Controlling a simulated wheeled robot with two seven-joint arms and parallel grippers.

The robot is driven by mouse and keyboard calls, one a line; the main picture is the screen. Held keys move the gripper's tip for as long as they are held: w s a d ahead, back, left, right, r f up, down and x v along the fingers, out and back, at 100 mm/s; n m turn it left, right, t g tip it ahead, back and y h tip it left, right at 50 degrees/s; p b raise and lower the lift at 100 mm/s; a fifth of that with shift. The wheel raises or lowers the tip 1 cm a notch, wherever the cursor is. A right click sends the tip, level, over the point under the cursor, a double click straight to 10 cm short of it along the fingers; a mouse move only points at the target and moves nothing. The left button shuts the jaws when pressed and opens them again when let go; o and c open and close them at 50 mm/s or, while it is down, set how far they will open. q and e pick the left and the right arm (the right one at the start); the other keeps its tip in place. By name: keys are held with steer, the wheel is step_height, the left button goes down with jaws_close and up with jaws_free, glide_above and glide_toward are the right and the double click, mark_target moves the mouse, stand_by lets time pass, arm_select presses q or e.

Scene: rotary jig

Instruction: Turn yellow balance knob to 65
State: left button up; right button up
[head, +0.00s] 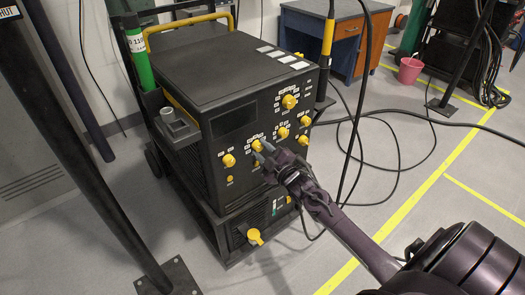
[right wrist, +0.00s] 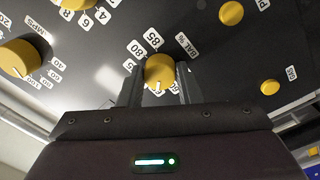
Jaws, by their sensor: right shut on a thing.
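The yellow balance knob (right wrist: 160,71) sits between the two fingers of my right gripper (right wrist: 158,82) in the right wrist view. The label beside it reads BAL %, and scale labels 80 and 85 show near it; its other scale labels are hidden by the gripper. A pale pointer mark shows on the knob's lower edge in that view. In the head view the right gripper (head: 263,154) reaches the front panel of the black welding machine (head: 210,100), with the knob (head: 257,144) at its fingertips. The gripper is shut on the knob. My left gripper is not in view.
Other yellow knobs stand close around, including an AMPS knob (right wrist: 19,57) and a top-right knob (head: 289,101). A lower unit has a yellow knob (head: 254,236). Cables (head: 395,140) hang and lie right of the machine. A dark post (head: 80,150) stands at left.

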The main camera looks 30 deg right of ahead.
steer(key=o, duration=1)
steer(key=shift+c, duration=0.2)
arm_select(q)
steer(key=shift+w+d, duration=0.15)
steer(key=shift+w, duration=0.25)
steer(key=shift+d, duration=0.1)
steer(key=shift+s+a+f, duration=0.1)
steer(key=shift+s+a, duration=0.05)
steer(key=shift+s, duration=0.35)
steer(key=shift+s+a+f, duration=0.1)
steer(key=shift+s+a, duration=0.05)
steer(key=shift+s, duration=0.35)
arm_select(e)
steer(key=s, duration=0.7)
steer(key=shift+s+d+f, duration=0.15)
steer(key=shift+s, duration=0.25)
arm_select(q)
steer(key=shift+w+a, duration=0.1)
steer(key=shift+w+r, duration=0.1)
